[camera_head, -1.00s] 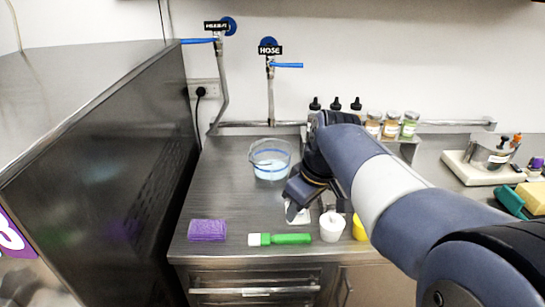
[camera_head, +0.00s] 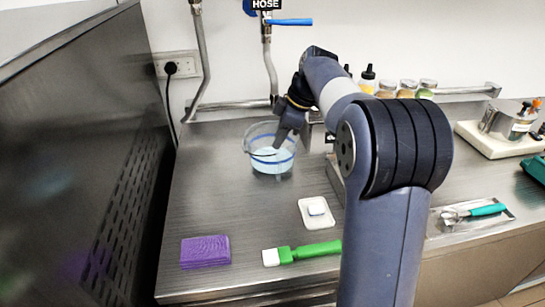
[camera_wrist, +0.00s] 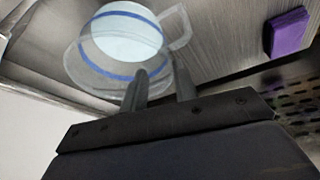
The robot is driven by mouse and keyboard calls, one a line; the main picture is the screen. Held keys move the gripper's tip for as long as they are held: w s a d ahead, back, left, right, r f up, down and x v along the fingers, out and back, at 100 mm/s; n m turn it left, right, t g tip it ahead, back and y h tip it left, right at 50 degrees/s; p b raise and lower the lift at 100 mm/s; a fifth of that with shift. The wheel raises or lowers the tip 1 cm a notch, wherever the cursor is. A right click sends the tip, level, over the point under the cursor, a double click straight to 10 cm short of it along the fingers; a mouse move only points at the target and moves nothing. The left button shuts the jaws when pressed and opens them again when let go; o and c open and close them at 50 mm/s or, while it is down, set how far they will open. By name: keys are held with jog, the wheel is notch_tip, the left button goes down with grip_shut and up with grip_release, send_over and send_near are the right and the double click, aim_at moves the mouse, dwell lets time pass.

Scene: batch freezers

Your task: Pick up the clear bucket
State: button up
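The clear bucket (camera_head: 272,165) stands upright on the steel counter in the head view. It has blue bands, a pale bottom or contents, and a thin handle at its left side. My gripper (camera_head: 281,141) points down at the bucket's right rim. In the wrist view, the bucket (camera_wrist: 90,67) fills the upper left. My gripper (camera_wrist: 160,80) shows two fingers with a gap between them. One finger overlaps the bucket's rim and the other lies just to its right, near the handle. I cannot tell whether either finger touches the wall.
A purple cloth or sponge (camera_head: 205,251), a green-handled brush (camera_head: 302,252) and a white tray (camera_head: 315,212) lie at the front. Pipes (camera_head: 200,65) run along the wall behind. A dark steel machine (camera_head: 90,165) borders the left. Counter left of the bucket is clear.

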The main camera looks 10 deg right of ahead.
aim_at(271, 158)
jog(key=shift+s+a+x, duration=0.1)
jog(key=shift+s+x, duration=0.05)
jog(key=shift+x, duration=0.9)
jog(key=shift+s+a+x, duration=0.1)
jog(key=shift+x, duration=0.9)
jog(key=shift+s+a+x, duration=0.1)
jog(key=shift+s+x, duration=0.05)
jog(key=shift+x, duration=0.9)
jog(key=shift+d, duration=0.1)
jog(key=shift+c, duration=0.3)
grip_shut()
